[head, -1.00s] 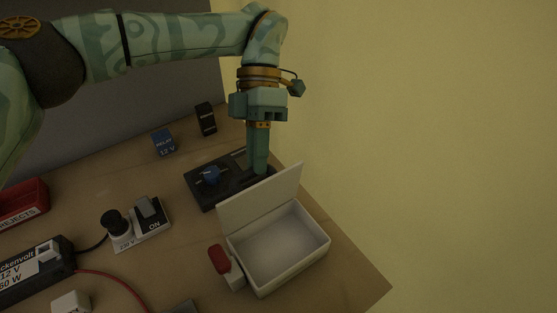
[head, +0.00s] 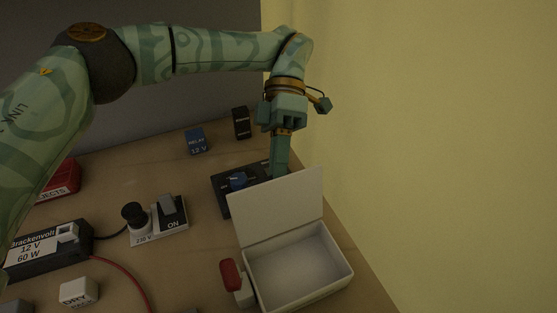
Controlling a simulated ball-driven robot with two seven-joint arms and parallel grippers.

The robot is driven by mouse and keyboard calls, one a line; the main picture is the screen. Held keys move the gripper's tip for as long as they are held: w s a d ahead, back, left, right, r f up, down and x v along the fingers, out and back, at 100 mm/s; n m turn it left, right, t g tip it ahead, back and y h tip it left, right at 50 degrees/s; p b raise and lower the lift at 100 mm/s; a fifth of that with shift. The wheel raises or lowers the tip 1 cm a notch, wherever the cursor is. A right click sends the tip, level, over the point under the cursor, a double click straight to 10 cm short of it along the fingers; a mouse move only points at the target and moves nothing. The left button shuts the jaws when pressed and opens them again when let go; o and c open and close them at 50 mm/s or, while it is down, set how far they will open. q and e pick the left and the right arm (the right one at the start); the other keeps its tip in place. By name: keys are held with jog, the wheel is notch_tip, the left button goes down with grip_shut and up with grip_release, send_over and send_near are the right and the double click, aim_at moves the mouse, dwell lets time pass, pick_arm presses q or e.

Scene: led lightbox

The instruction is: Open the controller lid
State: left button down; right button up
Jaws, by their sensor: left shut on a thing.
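The controller is a white open-topped box (head: 346,270) at the right end of the bench, with a pale, empty-looking inside. Its lid (head: 280,208) stands up along the far long edge, tilted open with its inner face towards me. My left gripper (head: 280,172) reaches down from above at the middle of the lid's top edge and is shut on the lid. The fingertips are partly hidden behind the lid. My right gripper is not in view.
The relay (head: 196,142) and a black part (head: 241,122) stand beyond. A red-capped part (head: 230,275) is beside the box. The switch (head: 170,212) and power supply (head: 48,250) are left; the wall is right.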

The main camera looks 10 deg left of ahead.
pick_arm(q)
jog(key=shift+a+f, duration=0.1)
jog(key=shift+f, duration=0.3)
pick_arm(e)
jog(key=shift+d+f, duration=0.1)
pick_arm(q)
jog(key=c, duration=1.4)
grip_release()
jog(key=shift+o, duration=0.2)
jog(key=shift+r, duration=0.1)
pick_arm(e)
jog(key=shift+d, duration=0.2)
